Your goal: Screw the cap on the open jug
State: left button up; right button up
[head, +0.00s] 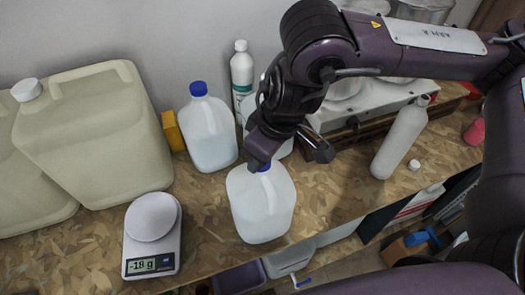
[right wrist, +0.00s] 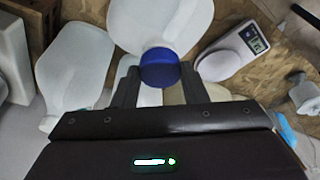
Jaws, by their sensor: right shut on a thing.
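The jug (head: 262,207) is white and translucent and stands upright near the front edge of the bench. The blue cap (head: 265,167) is at the jug's mouth, partly hidden by my right gripper (head: 262,163). In the right wrist view, the cap (right wrist: 160,68) sits between the two fingers of the gripper (right wrist: 159,80), against the neck of the jug (right wrist: 160,22). The right gripper is shut on the cap. I cannot tell how far the cap is threaded. My left gripper is not in view.
A blue-capped jug (head: 208,132) stands behind, left of a labelled white bottle (head: 242,72). A scale (head: 152,235) reading -18 g and large beige drums (head: 95,135) are at left.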

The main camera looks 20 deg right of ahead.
jog(key=m, duration=0.2)
jog(key=m+h, duration=0.1)
jog(key=m, duration=0.2)
jog(key=shift+s+a+f+m, duration=0.1)
jog(key=shift+s+f+m, duration=0.05)
jog(key=shift+m, duration=0.15)
jog(key=o, duration=0.8)
jog(key=shift+o, duration=0.2)
jog(key=n+b, duration=0.1)
jog(key=n, duration=0.3)
jog(key=n+y, duration=0.1)
jog(key=shift+w+n, duration=0.2)
jog(key=shift+n, duration=0.1)
